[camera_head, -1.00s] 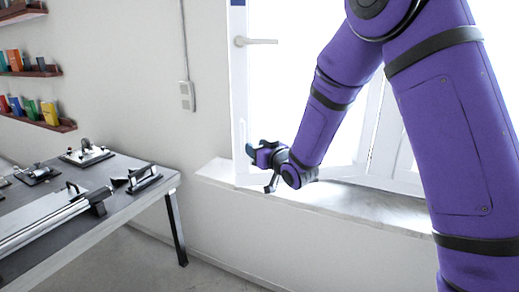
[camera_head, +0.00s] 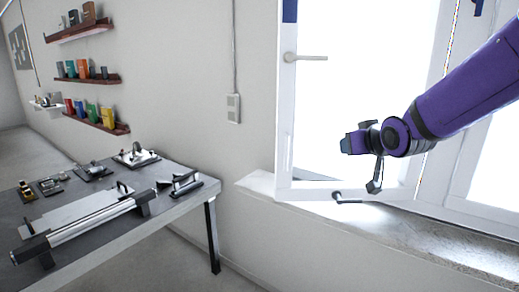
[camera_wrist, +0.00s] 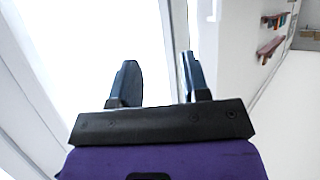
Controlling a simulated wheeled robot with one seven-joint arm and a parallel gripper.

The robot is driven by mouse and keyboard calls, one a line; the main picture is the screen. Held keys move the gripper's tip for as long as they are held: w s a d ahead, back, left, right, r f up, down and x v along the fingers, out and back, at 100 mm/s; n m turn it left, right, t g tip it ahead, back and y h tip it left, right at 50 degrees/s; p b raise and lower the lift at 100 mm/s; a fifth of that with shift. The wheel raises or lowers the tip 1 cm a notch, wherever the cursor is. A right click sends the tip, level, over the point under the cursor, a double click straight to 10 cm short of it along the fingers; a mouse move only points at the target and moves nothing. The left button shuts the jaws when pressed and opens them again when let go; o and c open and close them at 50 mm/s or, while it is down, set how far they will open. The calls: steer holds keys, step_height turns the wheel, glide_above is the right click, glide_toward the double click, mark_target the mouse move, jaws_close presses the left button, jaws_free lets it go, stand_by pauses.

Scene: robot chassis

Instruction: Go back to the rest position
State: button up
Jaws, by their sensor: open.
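My purple arm reaches in from the right in the head view. My gripper (camera_head: 346,144) is in front of the window pane, above the sill, pointing left. In the wrist view my gripper (camera_wrist: 160,65) has its two dark fingers apart, with nothing between them. Bright window glass shows behind the fingers.
The white window (camera_head: 283,130) has a handle (camera_head: 305,58) on its left frame. A small dark piece (camera_head: 346,198) shows at the sill (camera_head: 430,236), below my gripper. A workbench (camera_head: 175,208) with metal fixtures stands at left. Wall shelves (camera_head: 95,79) hold coloured items.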

steer(key=s+d+r+m+g+h, duration=0.1)
steer(key=s+d+g, duration=0.2)
steer(key=s, duration=1.2)
steer(key=s+d+r+m+g+h, duration=0.1)
steer(key=s+d+g, duration=0.2)
steer(key=s, duration=1.2)
steer(key=shift+s+d+g, duration=0.3)
steer(key=shift+s+g, duration=0.05)
steer(key=shift+g, duration=0.35)
